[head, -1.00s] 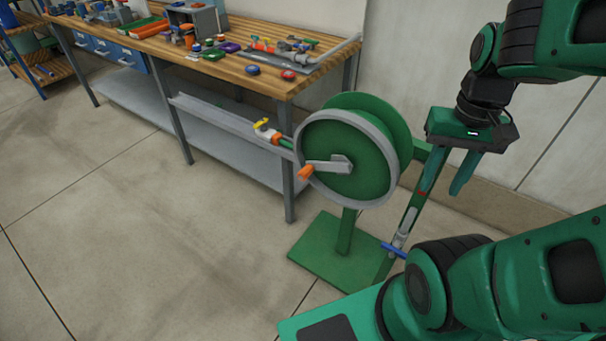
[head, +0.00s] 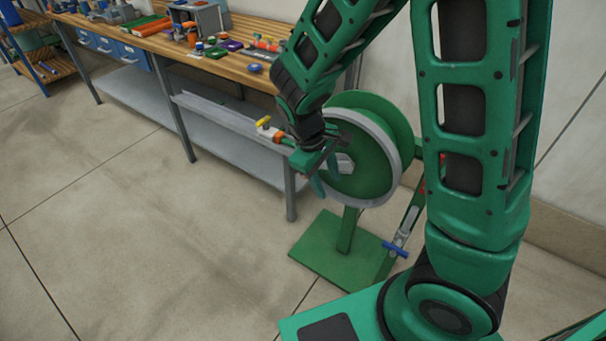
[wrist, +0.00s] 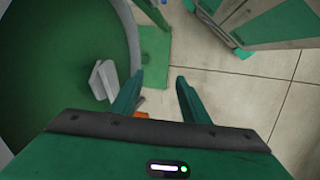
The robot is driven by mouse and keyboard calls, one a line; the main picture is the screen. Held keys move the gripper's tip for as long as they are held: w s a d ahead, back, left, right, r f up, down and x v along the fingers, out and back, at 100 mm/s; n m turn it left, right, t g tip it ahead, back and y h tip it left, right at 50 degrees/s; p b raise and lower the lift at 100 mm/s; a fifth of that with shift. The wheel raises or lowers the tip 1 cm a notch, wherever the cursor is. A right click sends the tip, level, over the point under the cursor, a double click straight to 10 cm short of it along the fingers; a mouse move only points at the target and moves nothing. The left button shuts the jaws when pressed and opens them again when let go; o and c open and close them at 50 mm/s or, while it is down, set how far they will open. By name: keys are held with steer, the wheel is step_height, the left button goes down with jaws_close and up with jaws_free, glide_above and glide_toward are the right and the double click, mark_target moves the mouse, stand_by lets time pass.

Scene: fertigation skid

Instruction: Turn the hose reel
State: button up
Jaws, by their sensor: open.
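The hose reel (head: 372,180) is a green drum with a grey rim, upright on a green stand. Its grey crank arm (head: 345,163) is mostly hidden behind my gripper in the head view. My gripper (head: 320,188) is open in front of the reel's left side. In the wrist view the reel's green face (wrist: 60,60) fills the left, with the grey crank arm (wrist: 104,80) beside my gripper (wrist: 160,77). A bit of the orange crank handle (wrist: 140,115) shows near the base of the fingers, mostly hidden by the gripper body. I cannot tell whether they touch.
A wooden workbench (head: 150,46) with tools and small parts stands behind and left of the reel. A hose end with a yellow valve (head: 264,122) sticks out left of the reel. A blue-handled valve (head: 395,249) is right of the stand.

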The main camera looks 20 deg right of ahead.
step_height(320, 180, down, 9)
steer(key=a+n+h, duration=0.2)
steer(key=n+h, duration=0.4)
steer(key=w+a+r+n+t+h, duration=0.2)
steer(key=w+a+n+t+h, duration=0.3)
steer(key=a+n+t, duration=0.5)
steer(key=shift+m+t, duration=0.4)
steer(key=shift+m, duration=0.2)
steer(key=x, duration=0.7)
steer(key=s+x, duration=0.1)
steer(key=x, duration=0.3)
steer(key=shift+w+d+f, duration=0.15)
steer(key=shift+w+d, duration=0.1)
steer(key=shift+d, duration=0.35)
jaws_close()
steer(key=shift+a, duration=0.15)
steer(key=shift+f, duration=0.15)
